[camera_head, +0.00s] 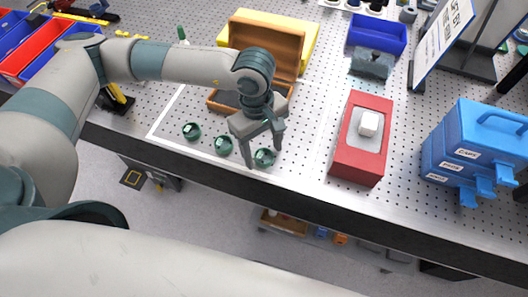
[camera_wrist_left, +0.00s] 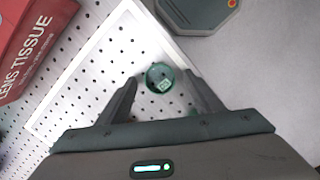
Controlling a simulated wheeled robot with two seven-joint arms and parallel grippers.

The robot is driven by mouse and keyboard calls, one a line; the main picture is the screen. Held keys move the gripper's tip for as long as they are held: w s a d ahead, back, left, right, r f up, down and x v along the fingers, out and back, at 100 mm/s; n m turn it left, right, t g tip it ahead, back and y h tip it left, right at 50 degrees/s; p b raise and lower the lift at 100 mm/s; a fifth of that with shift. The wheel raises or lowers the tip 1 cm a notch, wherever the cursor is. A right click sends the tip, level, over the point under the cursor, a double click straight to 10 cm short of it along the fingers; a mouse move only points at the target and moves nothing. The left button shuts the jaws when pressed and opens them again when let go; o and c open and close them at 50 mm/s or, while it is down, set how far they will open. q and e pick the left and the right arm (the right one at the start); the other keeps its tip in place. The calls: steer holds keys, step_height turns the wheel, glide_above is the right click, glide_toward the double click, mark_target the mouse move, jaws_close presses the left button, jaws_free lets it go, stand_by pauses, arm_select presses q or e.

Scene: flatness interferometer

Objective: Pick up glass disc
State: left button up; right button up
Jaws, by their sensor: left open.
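Three round green-tinted glass discs sit in a row near the table's front edge: a left one (camera_head: 191,131), a middle one (camera_head: 223,146) and a right one (camera_head: 264,158). Each has a small pale label. My left gripper (camera_head: 264,156) points down at the right disc, with its fingers open on either side. In the left wrist view one disc (camera_wrist_left: 159,77) shows between the spread fingertips of my left gripper (camera_wrist_left: 162,78), with visible gaps on both sides. The exact height of the fingertips above the table is hard to tell. My right gripper is not in view.
An open wooden box (camera_head: 275,42) stands behind my left gripper. A red tissue box (camera_head: 348,165) stands to the right, also seen in the left wrist view (camera_wrist_left: 22,50). A blue drawer case (camera_head: 465,140) is farther right. The perforated tabletop (camera_head: 310,140) between gripper and tissue box is clear.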

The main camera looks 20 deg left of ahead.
arm_select(q)
steer(key=shift+f, duration=0.25)
steer(key=c, duration=1.2)
steer(key=shift+o, duration=0.2)
steer(key=shift+r, duration=0.1)
